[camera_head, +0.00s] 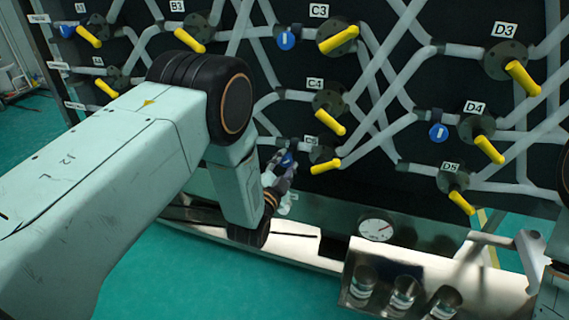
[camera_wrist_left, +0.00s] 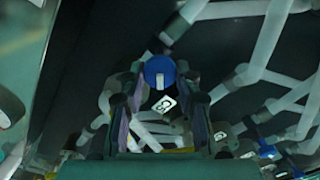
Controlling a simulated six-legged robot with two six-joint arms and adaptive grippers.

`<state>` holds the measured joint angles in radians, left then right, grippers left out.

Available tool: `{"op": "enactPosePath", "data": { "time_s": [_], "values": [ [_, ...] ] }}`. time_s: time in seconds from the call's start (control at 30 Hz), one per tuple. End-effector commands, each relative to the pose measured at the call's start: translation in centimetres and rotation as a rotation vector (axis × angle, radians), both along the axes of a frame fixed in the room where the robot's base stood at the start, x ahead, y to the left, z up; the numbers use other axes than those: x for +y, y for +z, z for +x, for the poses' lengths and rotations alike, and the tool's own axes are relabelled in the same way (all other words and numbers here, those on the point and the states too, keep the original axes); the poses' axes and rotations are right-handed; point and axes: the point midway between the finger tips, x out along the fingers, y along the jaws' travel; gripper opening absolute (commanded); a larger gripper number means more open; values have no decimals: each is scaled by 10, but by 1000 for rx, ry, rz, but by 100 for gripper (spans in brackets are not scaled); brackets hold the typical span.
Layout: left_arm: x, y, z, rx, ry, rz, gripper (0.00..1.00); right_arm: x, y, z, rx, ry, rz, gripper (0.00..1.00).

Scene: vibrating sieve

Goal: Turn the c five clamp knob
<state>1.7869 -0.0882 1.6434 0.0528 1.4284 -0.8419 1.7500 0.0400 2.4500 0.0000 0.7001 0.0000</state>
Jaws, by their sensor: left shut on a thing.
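The C5 clamp knob (camera_head: 287,159) is blue and round. It sits on the pipe just left of the C5 valve, under the small C5 label (camera_head: 310,140). My left gripper (camera_head: 284,170) reaches it from below and is shut on it. In the left wrist view the blue knob (camera_wrist_left: 160,71) shows between the fingertips of the left gripper (camera_wrist_left: 160,90), with the C5 label (camera_wrist_left: 164,106) close by. The fingers partly hide the knob in the head view. My right gripper is out of view.
The yellow C5 valve handle (camera_head: 326,166) is just right of the knob, and the C4 handle (camera_head: 328,122) is above. Pipes cross the dark panel. Below are a round gauge (camera_head: 376,229) and a metal tray (camera_head: 350,294) with several glass jars.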

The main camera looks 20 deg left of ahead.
Motion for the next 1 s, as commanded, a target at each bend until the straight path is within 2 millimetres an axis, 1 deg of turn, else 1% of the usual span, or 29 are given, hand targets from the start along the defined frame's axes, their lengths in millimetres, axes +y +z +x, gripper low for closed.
{"op": "enactPosePath", "data": {
  "time_s": [0.6, 0.8, 1.0],
  "values": [
    [-1, -4, -1, -14, -2, 573, 1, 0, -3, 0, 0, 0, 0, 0],
    [-1, -5, -1, -19, -2, 719, 1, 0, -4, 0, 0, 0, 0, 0],
    [-1, -5, -1, -23, -3, 819, 1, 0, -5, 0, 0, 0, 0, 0]
  ]
}}
